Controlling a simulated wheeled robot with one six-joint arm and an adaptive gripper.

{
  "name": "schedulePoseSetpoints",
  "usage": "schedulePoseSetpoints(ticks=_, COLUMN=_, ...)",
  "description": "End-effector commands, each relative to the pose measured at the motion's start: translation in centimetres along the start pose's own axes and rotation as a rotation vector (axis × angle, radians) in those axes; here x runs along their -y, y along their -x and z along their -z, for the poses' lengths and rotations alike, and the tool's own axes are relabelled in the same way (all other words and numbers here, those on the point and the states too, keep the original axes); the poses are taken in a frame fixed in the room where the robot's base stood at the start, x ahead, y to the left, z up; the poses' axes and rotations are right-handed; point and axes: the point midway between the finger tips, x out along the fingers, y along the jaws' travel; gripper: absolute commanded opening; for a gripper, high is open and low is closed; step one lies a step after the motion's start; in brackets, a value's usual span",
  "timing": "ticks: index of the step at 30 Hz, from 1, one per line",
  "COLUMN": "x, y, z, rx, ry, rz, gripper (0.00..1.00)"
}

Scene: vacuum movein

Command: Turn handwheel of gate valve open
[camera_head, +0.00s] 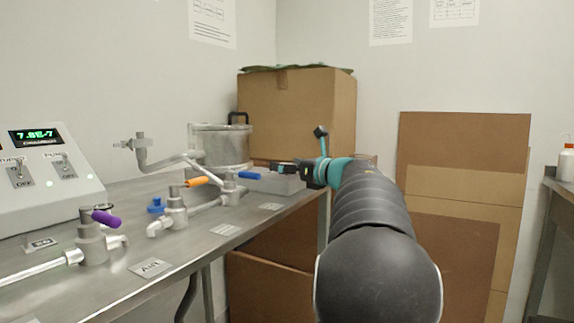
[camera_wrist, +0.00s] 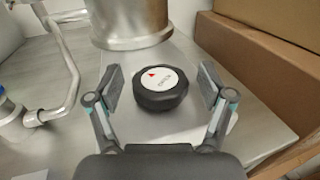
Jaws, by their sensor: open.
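The handwheel (camera_wrist: 160,88) is a black, lobed knob with a white top disc, a red arrow mark and small lettering. In the wrist view it lies between the two spread fingers of my gripper (camera_wrist: 164,92), with a gap on each side. My gripper is open and holds nothing. In the head view my gripper (camera_head: 290,168) reaches over the far end of the bench, and the handwheel cannot be made out there. The valve body under the handwheel is hidden.
A metal chamber (camera_head: 220,146) stands close behind the handwheel, with pipes at its left. Valves with orange (camera_head: 196,181), blue (camera_head: 249,175) and purple (camera_head: 106,218) handles line the bench (camera_head: 205,250). A control box (camera_head: 45,165) stands left. Cardboard boxes (camera_head: 297,110) stand behind and right.

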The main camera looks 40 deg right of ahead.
Motion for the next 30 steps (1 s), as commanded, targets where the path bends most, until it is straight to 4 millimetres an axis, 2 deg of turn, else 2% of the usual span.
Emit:
schedulePoseSetpoints(ticks=8, x=-0.02, y=-0.13, z=0.00, rx=0.000, ry=0.000, rz=0.000, gripper=0.80)
schedulePoseSetpoints(ticks=15, x=-0.04, y=-0.12, z=0.00, rx=0.000, ry=0.000, rz=-0.001, gripper=0.20)
schedulePoseSetpoints(ticks=23, x=0.00, y=-0.14, z=-0.01, rx=0.000, ry=0.000, rz=-0.017, gripper=0.20)
schedulePoseSetpoints(ticks=30, x=0.13, y=-0.16, z=-0.03, rx=-0.001, ry=0.001, rz=-0.118, gripper=0.20)
